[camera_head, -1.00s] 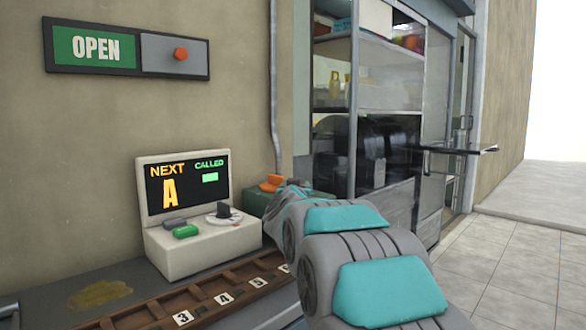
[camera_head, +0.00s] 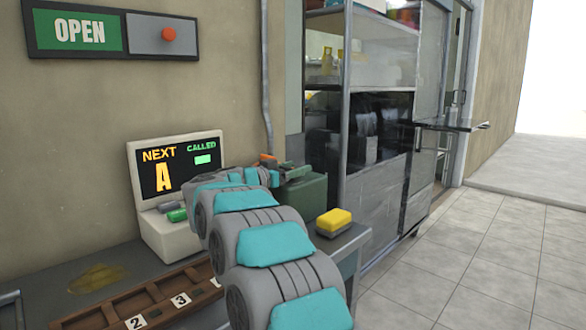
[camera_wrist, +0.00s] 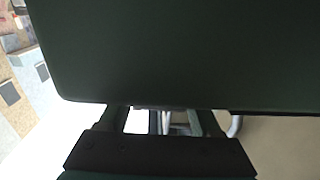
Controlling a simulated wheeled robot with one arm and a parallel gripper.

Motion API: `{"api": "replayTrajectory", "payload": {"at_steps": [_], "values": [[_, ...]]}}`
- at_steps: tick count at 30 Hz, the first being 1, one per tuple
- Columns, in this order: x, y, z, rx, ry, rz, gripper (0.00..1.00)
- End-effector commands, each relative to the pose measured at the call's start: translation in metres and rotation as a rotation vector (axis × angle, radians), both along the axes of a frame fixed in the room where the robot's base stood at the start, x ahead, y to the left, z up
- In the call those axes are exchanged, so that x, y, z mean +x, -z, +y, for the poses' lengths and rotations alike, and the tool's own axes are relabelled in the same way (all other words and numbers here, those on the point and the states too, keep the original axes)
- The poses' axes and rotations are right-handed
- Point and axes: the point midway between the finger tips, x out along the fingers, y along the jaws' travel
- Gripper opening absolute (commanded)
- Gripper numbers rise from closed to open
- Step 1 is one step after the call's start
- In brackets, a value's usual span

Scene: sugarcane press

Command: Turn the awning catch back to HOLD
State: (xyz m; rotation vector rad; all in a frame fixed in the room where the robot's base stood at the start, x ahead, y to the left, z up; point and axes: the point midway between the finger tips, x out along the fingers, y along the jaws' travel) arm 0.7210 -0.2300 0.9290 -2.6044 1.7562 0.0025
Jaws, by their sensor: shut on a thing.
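A dark green box (camera_head: 306,198) stands at the right end of the counter, with an orange piece (camera_head: 267,160) at its top left; this looks like the awning catch. No HOLD lettering is readable. In the wrist view, a dark green face of the box (camera_wrist: 180,50) fills the upper half, close up. My gripper (camera_wrist: 165,120) has its fingers reaching under that face's edge, a gap between them, shut on a part that the box hides, apparently the catch.
The NEXT/CALLED display unit (camera_head: 180,180) stands left of my arm. A numbered wooden tray (camera_head: 150,305) lies in front of it. A yellow block (camera_head: 334,222) sits near the counter's right end. A glass cabinet (camera_head: 370,130) stands behind. The paved floor (camera_head: 480,260) at right is clear.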

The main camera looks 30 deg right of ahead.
Motion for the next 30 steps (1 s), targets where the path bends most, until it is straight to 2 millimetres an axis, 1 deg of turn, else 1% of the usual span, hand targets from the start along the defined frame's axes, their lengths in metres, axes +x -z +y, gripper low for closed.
{"api": "replayTrajectory", "payload": {"at_steps": [7, 19, 20, 27, 28, 30], "values": [[-0.0003, 0.0, -0.0002, -0.001, 0.045, 0.001, 0.09], [-0.0011, -0.0012, -0.001, -0.003, 0.051, -0.001, 0.09], [-0.0011, -0.0013, -0.001, -0.003, 0.051, -0.001, 0.66], [-0.0011, -0.0009, -0.0009, -0.002, 0.051, -0.001, 0.93], [-0.0012, -0.0009, -0.0008, -0.002, 0.051, -0.001, 0.95], [-0.0011, -0.0008, -0.0008, -0.002, 0.051, -0.001, 0.95]]}}
